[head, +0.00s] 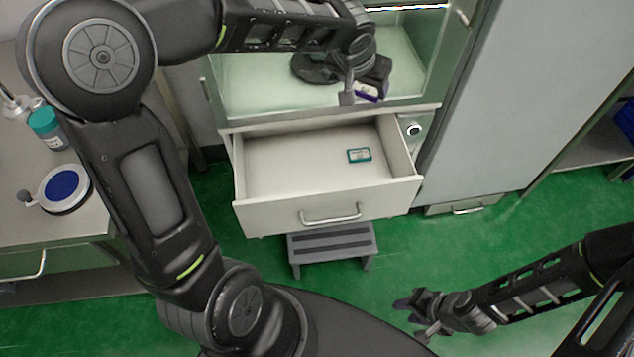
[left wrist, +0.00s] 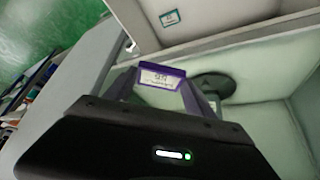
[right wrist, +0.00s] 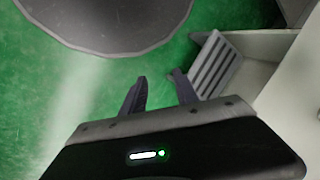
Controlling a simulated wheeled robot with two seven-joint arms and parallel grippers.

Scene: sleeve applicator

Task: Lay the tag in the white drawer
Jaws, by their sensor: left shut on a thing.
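A purple-edged tag with a white label (left wrist: 162,78) is between the fingers of my left gripper (left wrist: 158,88), which is shut on it. In the head view the tag (head: 368,92) shows as a purple edge under my left gripper (head: 362,88), above the cabinet's glass-sided compartment, behind the white drawer (head: 280,215). The drawer is pulled open, and a small teal-edged tag (head: 359,155) lies flat on its floor, right of the middle. Both also show at the top of the left wrist view. My right gripper (head: 418,313) is open and empty, low over the green floor.
A dark round object (head: 312,68) sits in the compartment behind the drawer. A grey step stool (head: 332,246) stands below the drawer. The drawer's left and middle floor is clear.

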